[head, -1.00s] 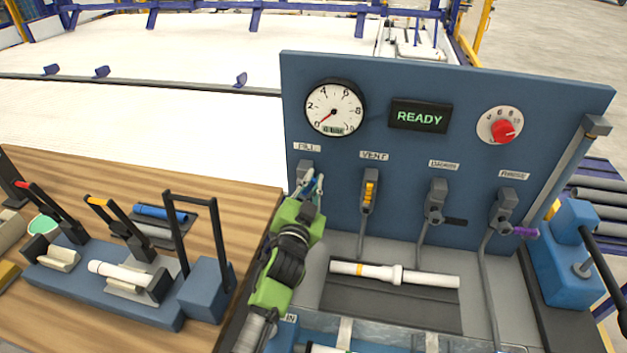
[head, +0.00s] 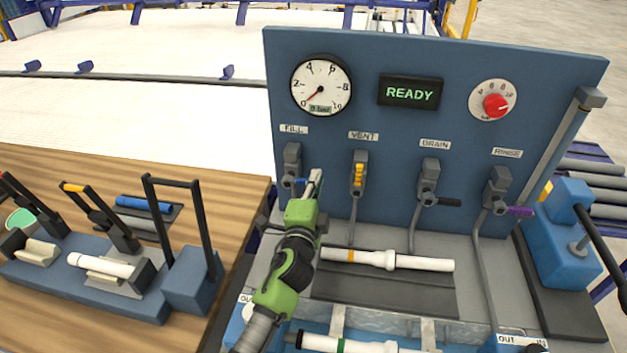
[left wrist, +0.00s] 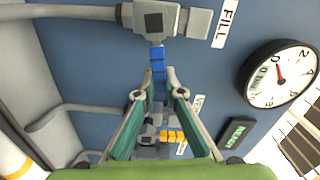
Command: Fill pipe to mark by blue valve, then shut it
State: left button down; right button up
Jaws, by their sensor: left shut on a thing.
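The blue valve handle (head: 300,182) is on the fill valve (head: 291,165) at the panel's left. It points sideways, toward the vent valve. My left gripper (head: 315,182) is at this handle. In the left wrist view, the blue handle (left wrist: 159,58) runs down between the fingertips (left wrist: 163,80), which are shut on its free end. A white pipe with an orange band (head: 385,260) lies below the panel. Another white pipe with a green band (head: 370,345) lies nearer, partly cut off. No liquid level is visible in either. My right gripper is out of view.
The gauge (head: 321,86) needle rests near zero and the display (head: 410,92) reads READY. Yellow vent (head: 358,178), black drain (head: 447,202) and purple rinse (head: 520,211) handles stand to the right. Clamps and a white pipe (head: 100,265) occupy the wooden bench (head: 240,192).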

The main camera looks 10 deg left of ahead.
pick_arm(q)
jog(key=shift+d+f+m+b, duration=0.1)
jog(key=shift+f+m+b, duration=0.2)
jog(key=shift+f+m, duration=0.55)
jog(key=shift+r+m, duration=0.1)
jog(key=shift+m, duration=0.15)
jog(key=c, duration=2.1)
grip_release()
jog(key=shift+s, duration=0.2)
jog(key=s, duration=1.1)
jog(key=shift+s, duration=0.3)
